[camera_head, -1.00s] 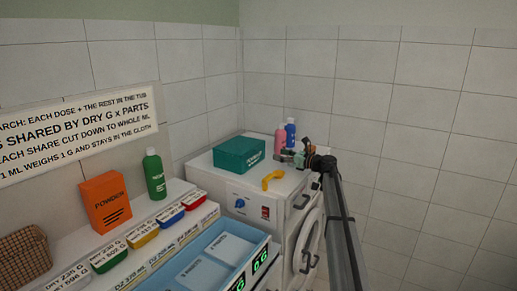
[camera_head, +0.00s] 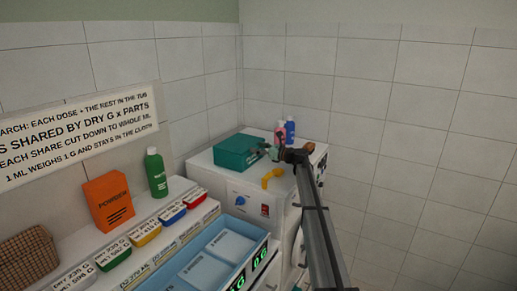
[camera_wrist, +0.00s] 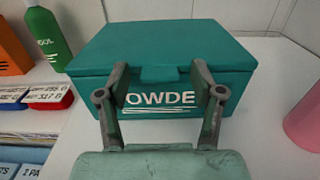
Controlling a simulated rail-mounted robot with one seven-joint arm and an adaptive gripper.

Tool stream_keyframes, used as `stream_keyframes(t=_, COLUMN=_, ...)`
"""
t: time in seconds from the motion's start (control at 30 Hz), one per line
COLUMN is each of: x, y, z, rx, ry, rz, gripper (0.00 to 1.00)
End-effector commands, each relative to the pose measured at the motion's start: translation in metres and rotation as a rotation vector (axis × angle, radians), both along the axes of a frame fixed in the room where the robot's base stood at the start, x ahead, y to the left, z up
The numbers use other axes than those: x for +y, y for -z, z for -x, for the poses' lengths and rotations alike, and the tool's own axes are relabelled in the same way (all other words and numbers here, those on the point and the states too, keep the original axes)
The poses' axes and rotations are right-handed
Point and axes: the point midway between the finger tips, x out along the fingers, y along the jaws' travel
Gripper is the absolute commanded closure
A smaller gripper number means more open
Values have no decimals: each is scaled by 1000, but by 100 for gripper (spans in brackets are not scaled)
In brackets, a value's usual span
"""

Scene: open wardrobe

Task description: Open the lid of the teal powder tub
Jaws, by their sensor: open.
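The teal powder tub (camera_head: 238,152) stands on top of the white washing machine, near the wall corner. Its lid (camera_wrist: 165,48) is shut, with a small tab at the middle of the front edge in the wrist view. White lettering reading "OWDE" shows on its front (camera_wrist: 160,99). My gripper (camera_wrist: 160,72) is open and empty, its two fingers spread in front of the tub's front face, with the tips near the lid's front edge on either side of the tab. I cannot tell whether they touch. In the head view my gripper (camera_head: 273,152) is at the tub's right side.
Pink (camera_head: 280,133) and blue (camera_head: 290,131) bottles stand behind my gripper. An orange powder box (camera_head: 108,200), a green bottle (camera_head: 155,173) and small coloured tubs line the left shelf.

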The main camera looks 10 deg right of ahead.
Motion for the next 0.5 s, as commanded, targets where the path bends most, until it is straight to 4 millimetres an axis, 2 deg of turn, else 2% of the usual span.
stream_keyframes(t=0.07, x=0, y=0, z=0, rx=0, ry=0, rz=0, gripper=33)
stream_keyframes(t=0.1, x=0, y=0, z=0, rx=0, ry=0, rz=0, gripper=40)
stream_keyframes(t=0.27, x=0, y=0, z=0, rx=0, ry=0, rz=0, gripper=97)
stream_keyframes(t=0.3, x=0, y=0, z=0, rx=0, ry=0, rz=0, gripper=100)
stream_keyframes(t=0.5, x=0, y=-1, z=0, rx=0, ry=0, rz=0, gripper=100)
